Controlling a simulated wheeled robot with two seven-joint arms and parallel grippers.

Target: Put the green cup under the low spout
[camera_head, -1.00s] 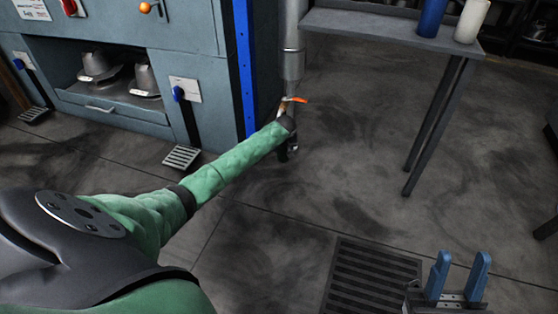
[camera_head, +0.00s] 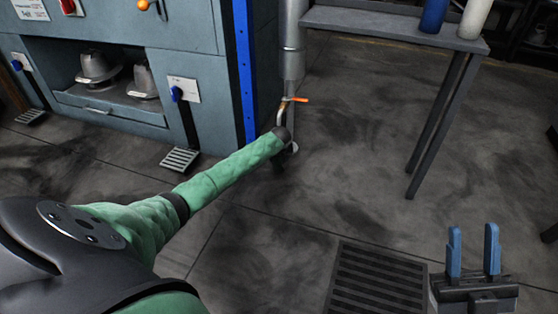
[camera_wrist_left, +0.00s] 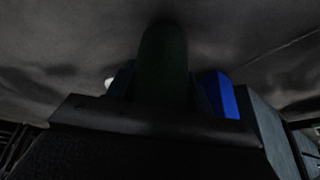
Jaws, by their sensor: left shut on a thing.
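The green cup (camera_wrist_left: 163,70) shows as a dark green upright form in the dim left wrist view, held in my left gripper. In the head view my left gripper (camera_head: 280,160) is at the far end of my outstretched arm, mostly hidden behind it. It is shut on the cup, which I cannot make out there. The low spout (camera_head: 281,115) is a thin bent pipe with an orange handle (camera_head: 298,99), just above my wrist. Whether the cup is directly under its mouth is hidden. My right gripper (camera_head: 473,252) is open and empty, its blue fingers pointing up.
The blue-grey press cabinet (camera_head: 205,110) with a blue post (camera_head: 244,75) stands left of the spout. A grey side table (camera_head: 365,23) holding a blue bottle (camera_head: 433,15) and a white bottle (camera_head: 474,18) is at right. A floor grate (camera_head: 378,280) lies in front.

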